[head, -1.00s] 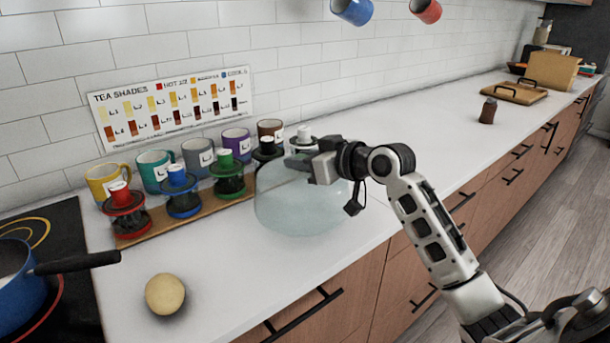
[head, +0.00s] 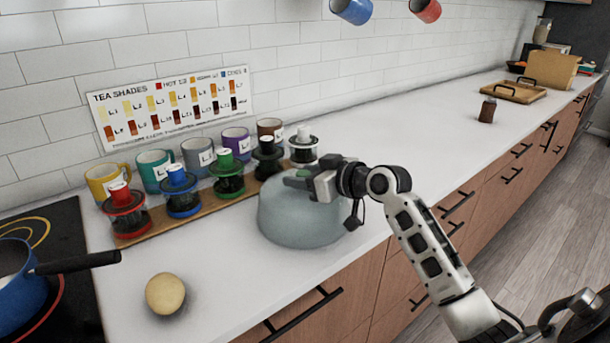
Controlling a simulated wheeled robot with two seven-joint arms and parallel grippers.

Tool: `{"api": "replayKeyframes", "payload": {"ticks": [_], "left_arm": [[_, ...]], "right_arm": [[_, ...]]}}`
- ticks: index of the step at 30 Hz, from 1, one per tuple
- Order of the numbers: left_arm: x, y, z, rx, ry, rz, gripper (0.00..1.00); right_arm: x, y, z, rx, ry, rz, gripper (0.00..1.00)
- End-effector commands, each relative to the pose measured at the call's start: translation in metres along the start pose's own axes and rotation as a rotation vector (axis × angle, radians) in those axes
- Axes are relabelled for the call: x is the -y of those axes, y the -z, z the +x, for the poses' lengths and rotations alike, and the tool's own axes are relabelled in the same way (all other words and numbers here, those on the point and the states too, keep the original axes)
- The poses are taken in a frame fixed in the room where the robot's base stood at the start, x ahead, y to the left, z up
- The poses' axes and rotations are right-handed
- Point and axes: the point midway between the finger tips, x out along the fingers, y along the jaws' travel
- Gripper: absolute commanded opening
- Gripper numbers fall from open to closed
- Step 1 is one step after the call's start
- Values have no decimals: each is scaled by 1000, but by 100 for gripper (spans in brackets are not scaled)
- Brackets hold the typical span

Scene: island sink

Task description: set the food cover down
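The food cover (head: 300,222) is a pale, translucent grey-blue dome near the front of the white counter, right of the tea jars. Its lower rim is on or very close to the counter; I cannot tell a small gap. My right gripper (head: 300,181) is at the top of the dome, reaching in from the right. It looks shut on the cover's top, though the fingers hide the grip itself. My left gripper is out of view.
A wooden board (head: 150,233) with several lidded jars stands just left of the cover, with mugs behind. A round tan item (head: 165,294) lies at front left. A blue pan (head: 22,278) sits on the hob. The counter is clear to the right, up to a brown jar (head: 487,110).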

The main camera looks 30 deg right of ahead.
Motion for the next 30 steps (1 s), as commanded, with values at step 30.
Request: {"api": "replayKeyframes", "payload": {"ticks": [30], "left_arm": [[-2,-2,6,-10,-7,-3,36]], "right_arm": [[0,3,-121,0,0,-1,50]]}}
